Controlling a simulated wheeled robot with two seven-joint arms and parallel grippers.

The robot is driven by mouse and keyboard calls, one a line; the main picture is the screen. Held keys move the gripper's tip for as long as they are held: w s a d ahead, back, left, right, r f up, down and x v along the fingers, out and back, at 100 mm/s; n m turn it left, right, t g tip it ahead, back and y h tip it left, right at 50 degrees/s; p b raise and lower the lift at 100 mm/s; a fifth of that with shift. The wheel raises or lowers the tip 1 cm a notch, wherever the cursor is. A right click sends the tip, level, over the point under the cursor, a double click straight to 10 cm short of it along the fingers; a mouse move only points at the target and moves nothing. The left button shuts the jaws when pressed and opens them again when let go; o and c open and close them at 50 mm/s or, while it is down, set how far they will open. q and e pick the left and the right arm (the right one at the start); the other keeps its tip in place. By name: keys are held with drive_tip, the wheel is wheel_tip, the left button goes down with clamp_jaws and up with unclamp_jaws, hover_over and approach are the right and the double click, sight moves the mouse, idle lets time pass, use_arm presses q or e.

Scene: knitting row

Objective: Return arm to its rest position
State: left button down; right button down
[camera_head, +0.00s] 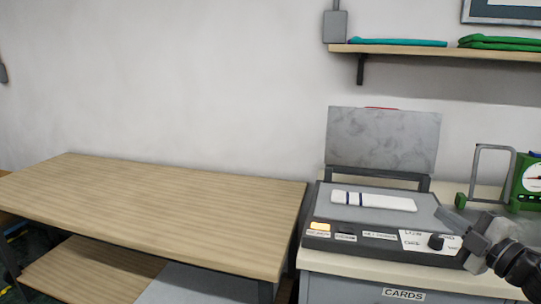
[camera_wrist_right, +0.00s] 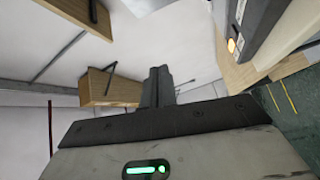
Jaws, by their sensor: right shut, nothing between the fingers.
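My right gripper (camera_head: 455,218) comes in from the right edge in the head view, over the right end of the grey machine (camera_head: 322,210). Its fingers are shut with nothing between them. In the right wrist view the closed fingers (camera_wrist_right: 157,85) stand together in the middle, with empty air beyond them. I cannot tell from the head view whether the fingertips touch the machine's panel. My left gripper is not in view.
The machine has a white striped strip (camera_head: 373,201), a lit orange button (camera_head: 320,226), a black knob (camera_head: 436,241) and a raised grey plate (camera_head: 383,140). A green dial scale (camera_head: 527,183) stands at the right. A wall shelf (camera_head: 440,51) hangs above. The wooden table (camera_head: 150,205) at left is bare.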

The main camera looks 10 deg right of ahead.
drive_tip(key=s+a+f+m+g+h, duration=0.1)
drive_tip(key=s+a+f+m, duration=0.25)
drive_tip(key=f, duration=0.35)
drive_tip(key=s+a+f+m+g+h, duration=0.1)
drive_tip(key=s+a+f+m, duration=0.1)
drive_tip(key=a+f, duration=0.3)
drive_tip(key=s+a+f+m+g+h, duration=0.1)
drive_tip(key=s+a+f+m, duration=0.15)
drive_tip(key=f, duration=0.55)
drive_tip(key=s+a+f+m+g, duration=0.1)
drive_tip(key=s+a+f+m, duration=0.1)
drive_tip(key=s+a, duration=0.2)
drive_tip(key=s+a+f+m+g+y, duration=0.1)
drive_tip(key=s+a+f+m+g, duration=0.1)
drive_tip(key=a, duration=0.7)
drive_tip(key=s+a+f+m+g, duration=0.2)
drive_tip(key=s+a+f, duration=0.2)
drive_tip(key=s+a, duration=0.2)
drive_tip(key=shift+a+f+m+y, duration=0.15)
drive_tip(key=shift+f+m+y, duration=0.15)
drive_tip(key=shift+m, duration=0.1)
